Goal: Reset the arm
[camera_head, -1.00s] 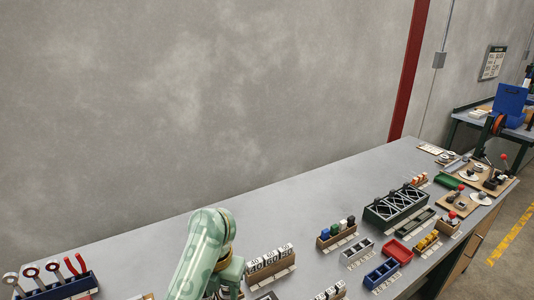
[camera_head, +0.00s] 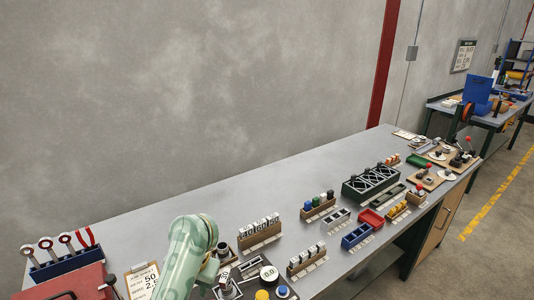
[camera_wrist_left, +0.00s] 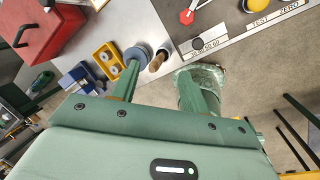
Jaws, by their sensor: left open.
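My left gripper (camera_wrist_left: 168,70) shows in the left wrist view with its two green fingers spread apart. Nothing is held between them; the bench edge and the floor show beyond. In the head view a pale green arm link of mine (camera_head: 188,255) rises from the bottom edge over the near part of the bench (camera_head: 165,215). Its gripper is hidden or out of frame there. My right gripper is not seen.
A red toolbox (camera_head: 65,284), a clipboard (camera_head: 143,281) and a blue tool rack (camera_head: 55,266) stand left of the arm. A card block (camera_head: 260,232), a dark green crate (camera_head: 371,182) and small trays lie right. The bench's back strip is clear.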

